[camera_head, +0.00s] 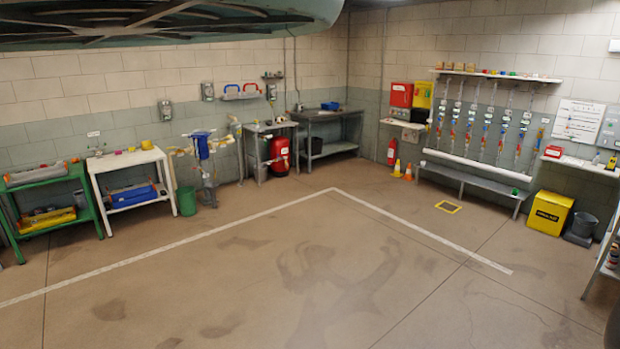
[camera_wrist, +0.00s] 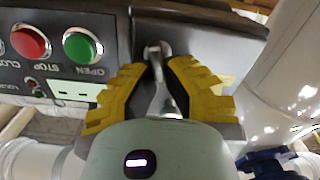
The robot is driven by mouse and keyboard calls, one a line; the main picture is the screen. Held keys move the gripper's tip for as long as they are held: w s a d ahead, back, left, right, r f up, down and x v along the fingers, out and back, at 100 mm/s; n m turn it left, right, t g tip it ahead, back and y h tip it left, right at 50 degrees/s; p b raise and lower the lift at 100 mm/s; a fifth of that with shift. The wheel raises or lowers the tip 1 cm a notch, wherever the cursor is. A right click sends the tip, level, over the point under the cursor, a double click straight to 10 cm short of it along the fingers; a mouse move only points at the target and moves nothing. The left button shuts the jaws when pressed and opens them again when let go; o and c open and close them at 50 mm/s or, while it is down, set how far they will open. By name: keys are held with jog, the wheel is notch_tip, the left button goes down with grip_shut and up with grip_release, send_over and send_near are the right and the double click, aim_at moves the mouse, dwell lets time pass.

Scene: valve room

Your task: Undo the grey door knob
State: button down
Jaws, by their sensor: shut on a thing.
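The grey door knob (camera_wrist: 158,80) is a shiny metal handle on the dark grey face of a box (camera_wrist: 205,32) in the wrist view. My gripper (camera_wrist: 159,75) has two yellow ribbed fingers, one on each side of the knob, shut on it. The knob's lower end is partly hidden by the gripper body. I cannot make out the knob or my gripper in the head view.
Left of the knob are a red STOP button (camera_wrist: 31,42) and a green OPEN button (camera_wrist: 82,45). A white pipe (camera_wrist: 285,75) stands close on the right, with a blue part (camera_wrist: 270,163) below. The room's middle floor (camera_head: 310,270) is clear.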

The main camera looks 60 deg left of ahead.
jog(key=shift+w+a+f+n+b, duration=0.1)
jog(key=shift+w+f+n+b, duration=0.15)
jog(key=shift+n, duration=1.95)
jog(key=shift+w+d+f+n+b, duration=0.15)
jog(key=shift+n+b, duration=0.1)
jog(key=shift+n, duration=1.95)
jog(key=shift+w+a+f+n+b, duration=0.15)
jog(key=shift+f+n+b, duration=0.1)
jog(key=shift+n, duration=1.95)
jog(key=c, duration=1)
grip_release()
jog(key=shift+c, duration=0.2)
jog(key=s+a, duration=0.1)
jog(key=a, duration=1.1)
